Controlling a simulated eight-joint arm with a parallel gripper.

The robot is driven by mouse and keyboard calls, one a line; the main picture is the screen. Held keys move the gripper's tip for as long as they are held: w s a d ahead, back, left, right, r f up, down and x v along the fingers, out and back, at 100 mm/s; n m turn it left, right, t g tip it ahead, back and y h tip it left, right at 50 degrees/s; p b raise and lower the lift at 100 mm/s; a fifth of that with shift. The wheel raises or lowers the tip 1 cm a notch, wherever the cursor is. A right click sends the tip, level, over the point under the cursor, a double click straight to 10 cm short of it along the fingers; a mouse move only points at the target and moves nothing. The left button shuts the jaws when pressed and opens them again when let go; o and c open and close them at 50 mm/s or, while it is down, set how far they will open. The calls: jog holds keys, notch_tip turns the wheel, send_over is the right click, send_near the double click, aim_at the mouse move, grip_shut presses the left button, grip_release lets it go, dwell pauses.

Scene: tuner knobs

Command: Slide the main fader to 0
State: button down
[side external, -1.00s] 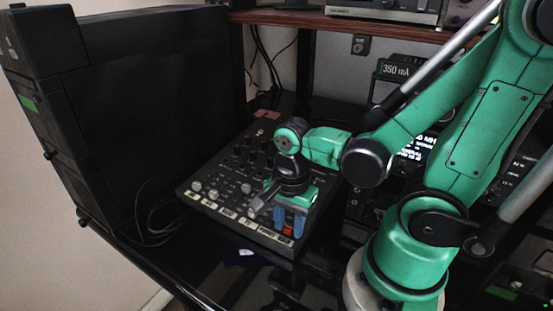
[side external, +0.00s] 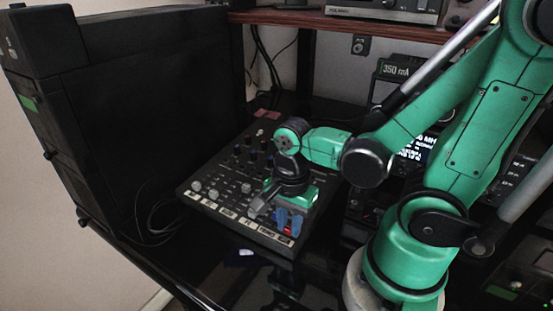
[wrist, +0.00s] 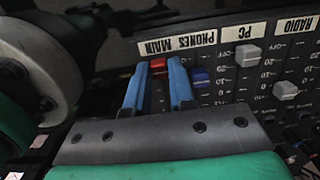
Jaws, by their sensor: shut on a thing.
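The main fader's red knob (wrist: 158,64) is near the label end of its slot in the wrist view, beside the upside-down MAIN label. The knob shows in the side view as a small red spot (side external: 288,230), partly covered by the fingers. My gripper (wrist: 159,72) has blue fingers on either side of the red knob and is shut on it. In the side view my gripper (side external: 289,220) points down at the front right of the mixer (side external: 225,212). The fader's slot and scale are mostly hidden by the fingers.
A blue fader knob (wrist: 201,75) under PHONES is close to my right finger in the wrist view. Grey knobs under PC (wrist: 248,55) and RADIO (wrist: 285,90) are farther right. A black cabinet (side external: 165,110) stands left of the mixer.

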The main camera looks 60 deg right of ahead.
dwell(0.8)
jog(key=shift+d+r, duration=0.2)
jog(key=shift+d, duration=2.05)
jog(key=c, duration=1)
grip_release()
jog(key=shift+r, duration=2.8)
